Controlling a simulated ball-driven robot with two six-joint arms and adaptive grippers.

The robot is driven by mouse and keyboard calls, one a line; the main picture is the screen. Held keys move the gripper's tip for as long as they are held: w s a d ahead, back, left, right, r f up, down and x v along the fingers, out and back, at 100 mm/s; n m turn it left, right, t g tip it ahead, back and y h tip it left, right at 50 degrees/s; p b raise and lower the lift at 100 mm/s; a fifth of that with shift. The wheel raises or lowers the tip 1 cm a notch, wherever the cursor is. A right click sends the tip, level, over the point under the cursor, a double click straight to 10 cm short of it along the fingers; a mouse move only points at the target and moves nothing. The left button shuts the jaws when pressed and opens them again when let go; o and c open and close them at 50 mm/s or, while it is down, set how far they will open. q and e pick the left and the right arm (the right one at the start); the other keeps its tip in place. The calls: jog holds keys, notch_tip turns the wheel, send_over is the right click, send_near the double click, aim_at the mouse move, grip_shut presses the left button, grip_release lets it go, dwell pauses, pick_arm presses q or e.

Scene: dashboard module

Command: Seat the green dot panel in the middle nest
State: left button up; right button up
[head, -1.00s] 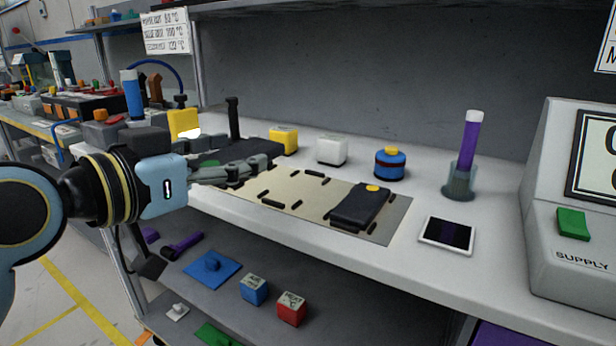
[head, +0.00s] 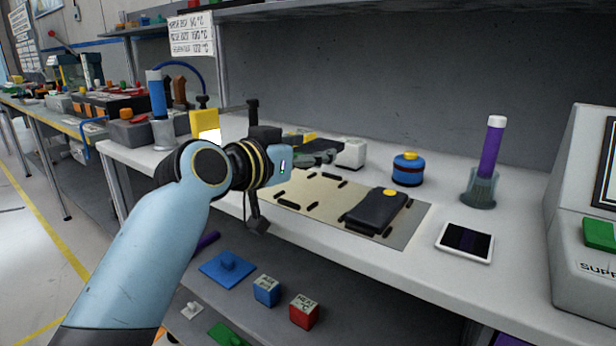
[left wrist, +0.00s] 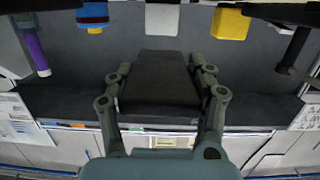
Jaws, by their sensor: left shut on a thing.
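My left gripper (head: 322,158) is shut on a dark flat panel (left wrist: 158,80), which sits between its fingers in the left wrist view. The panel's green dot does not show in either view now. In the head view the gripper and panel are above the back left of a tan nest plate (head: 318,204), and the panel is largely hidden by the gripper. The middle nest (head: 315,193) is bare, outlined by short black bars. A dark panel with a yellow dot (head: 374,214) lies at the plate's right end. The plate's left end is partly hidden by my arm. My right gripper is not in view.
Behind the plate stand a white cube (head: 351,153), a partly hidden yellow cube (head: 307,136) and a blue canister (head: 407,170). A purple tube in a holder (head: 480,188) and a tablet (head: 465,242) are to the right. Coloured blocks lie on the lower shelf (head: 350,318).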

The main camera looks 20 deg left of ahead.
aim_at(308, 195)
pick_arm(q)
notch_tip(308, 195, down, 4)
jog(key=shift+r+b, duration=0.15)
jog(key=shift+b, duration=0.3)
jog(key=shift+s+f+b, duration=0.1)
jog(key=shift+f+b, duration=0.3)
jog(key=shift+f, duration=0.2)
jog(key=o, duration=1.2)
